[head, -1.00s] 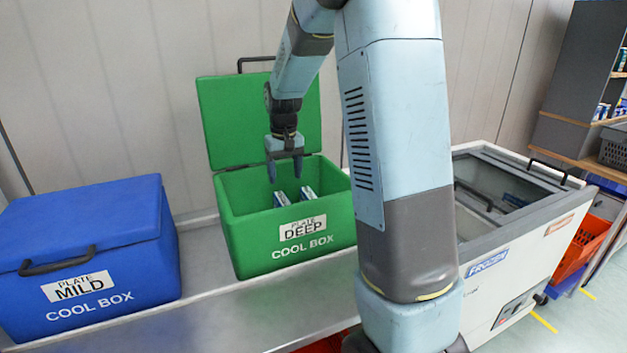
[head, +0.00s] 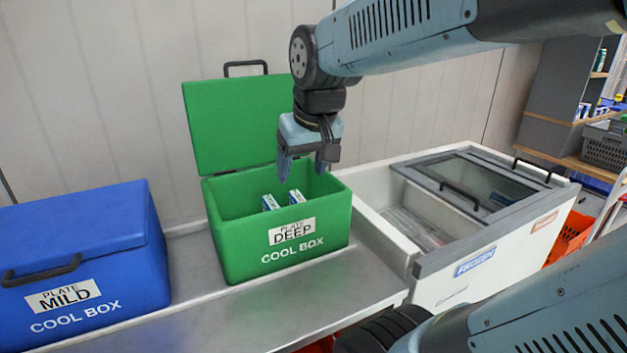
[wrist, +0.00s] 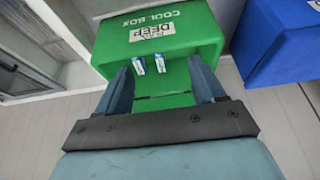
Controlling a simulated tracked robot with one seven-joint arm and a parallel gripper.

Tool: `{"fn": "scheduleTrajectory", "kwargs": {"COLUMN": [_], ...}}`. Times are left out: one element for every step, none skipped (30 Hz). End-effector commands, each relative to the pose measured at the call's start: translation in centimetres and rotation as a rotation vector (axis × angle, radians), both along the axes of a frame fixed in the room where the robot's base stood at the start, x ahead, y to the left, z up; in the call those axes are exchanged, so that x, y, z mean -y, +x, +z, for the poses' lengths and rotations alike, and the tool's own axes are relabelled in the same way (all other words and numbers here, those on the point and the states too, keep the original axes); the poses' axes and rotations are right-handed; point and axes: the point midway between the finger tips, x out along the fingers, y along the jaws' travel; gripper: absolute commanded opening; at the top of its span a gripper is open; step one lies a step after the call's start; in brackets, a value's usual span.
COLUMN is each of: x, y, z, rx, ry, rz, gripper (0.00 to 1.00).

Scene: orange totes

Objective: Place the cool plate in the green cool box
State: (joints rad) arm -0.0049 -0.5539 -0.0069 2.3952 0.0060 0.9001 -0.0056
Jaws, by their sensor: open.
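The green cool box (head: 228,248), labelled "PLATE DEEP", stands on the metal bench with its lid (head: 232,125) raised. Two small white and blue boxes stand inside it, a left one (head: 270,202) and a right one (head: 297,196); they also show in the wrist view, left (wrist: 138,65) and right (wrist: 160,63). My gripper (head: 304,170) is open and empty above the right part of the box opening, fingers pointing down. In the wrist view its fingers (wrist: 161,85) are spread with nothing between them. I cannot make out a cool plate for certain.
A closed blue cool box (head: 75,250) labelled "PLATE MILD" stands at left. A white freezer (head: 500,266) labelled "FROZEN" stands at right, its left part uncovered, with pale flat items (head: 418,228) inside. Bare bench (head: 310,290) lies in front of the green box.

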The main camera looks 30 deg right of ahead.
Motion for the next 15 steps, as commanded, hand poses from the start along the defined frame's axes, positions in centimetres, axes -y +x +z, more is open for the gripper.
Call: {"fn": "scheduleTrajectory", "kwargs": {"x": [-0.1,-0.1,-0.2,-0.2,-0.2,-0.2,-0.3,-0.1,0.0,0.1,0.1,0.0,0.0,0.0,0.0], "y": [-1.3,-2.0,-2.8,-3.4,-3.9,-4.4,-4.8,-5.2,-5.5,-5.7,-5.8,-6.0,-6.1,-6.1,-6.1], "z": [0.1,0.1,0.1,0.0,0.0,-0.1,-0.2,-0.2,-0.3,-0.3,-0.3,-0.4,-0.4,-0.4,-0.4], "rx": [0.021,0.031,0.043,0.051,0.059,0.068,0.073,0.078,0.083,0.086,0.089,0.091,0.091,0.091,0.092], "ry": [-0.001,-0.002,-0.003,-0.004,-0.004,-0.005,-0.005,-0.005,-0.007,-0.007,-0.008,-0.008,-0.008,-0.008,-0.008], "rz": [-0.001,-0.001,-0.001,-0.002,-0.002,-0.003,-0.003,-0.003,-0.002,-0.002,-0.003,-0.003,-0.003,-0.003,-0.003], "gripper": [0.68,0.68,0.68,0.68,0.68,0.68,0.68,0.68,0.68,0.68,0.68,0.68,0.68,0.68,0.68]}}
